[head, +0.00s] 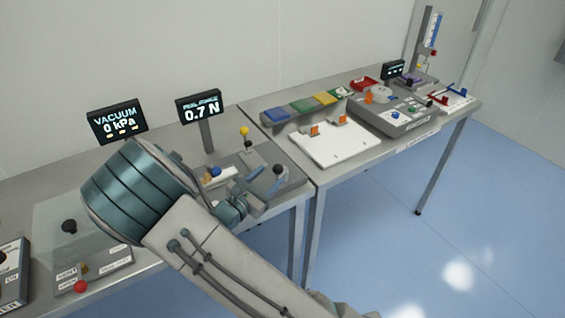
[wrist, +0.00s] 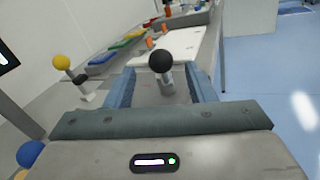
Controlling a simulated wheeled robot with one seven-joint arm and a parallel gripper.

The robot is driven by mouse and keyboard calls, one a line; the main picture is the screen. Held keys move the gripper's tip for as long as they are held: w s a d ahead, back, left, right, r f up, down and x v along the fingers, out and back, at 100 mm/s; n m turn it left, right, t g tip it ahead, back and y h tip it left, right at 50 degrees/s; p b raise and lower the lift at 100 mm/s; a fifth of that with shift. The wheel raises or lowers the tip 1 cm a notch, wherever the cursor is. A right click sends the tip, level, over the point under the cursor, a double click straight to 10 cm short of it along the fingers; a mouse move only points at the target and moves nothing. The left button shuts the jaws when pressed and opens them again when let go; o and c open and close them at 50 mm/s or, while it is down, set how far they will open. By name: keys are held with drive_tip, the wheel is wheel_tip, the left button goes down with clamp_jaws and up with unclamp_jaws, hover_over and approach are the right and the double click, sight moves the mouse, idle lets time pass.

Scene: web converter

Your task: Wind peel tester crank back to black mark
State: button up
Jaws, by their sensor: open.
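The peel tester is a grey plate (head: 291,186) on the near table, with a display (head: 199,105) behind it reading 0.7 N. A black ball knob (head: 278,169) on a short light stem, apparently the crank handle, stands at its right side. In the wrist view the black knob (wrist: 161,61) shows between the two blue fingers of my gripper (wrist: 161,78). My gripper (head: 265,184) is open, with a finger on either side of the knob and visible gaps beside it. The crank arm and the black mark cannot be made out.
A yellow-knobbed lever (head: 244,131) and a blue knob (head: 215,171) stand left of the crank. A white board with orange clips (head: 338,150) lies on the table to the right. A vacuum display (head: 117,121) stands at left. Open blue floor lies right.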

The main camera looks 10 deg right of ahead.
sight(281, 168)
drive_tip(key=p+x, duration=0.1)
drive_tip(key=x, duration=0.6)
drive_tip(key=shift+d, duration=0.1)
drive_tip(key=c, duration=1)
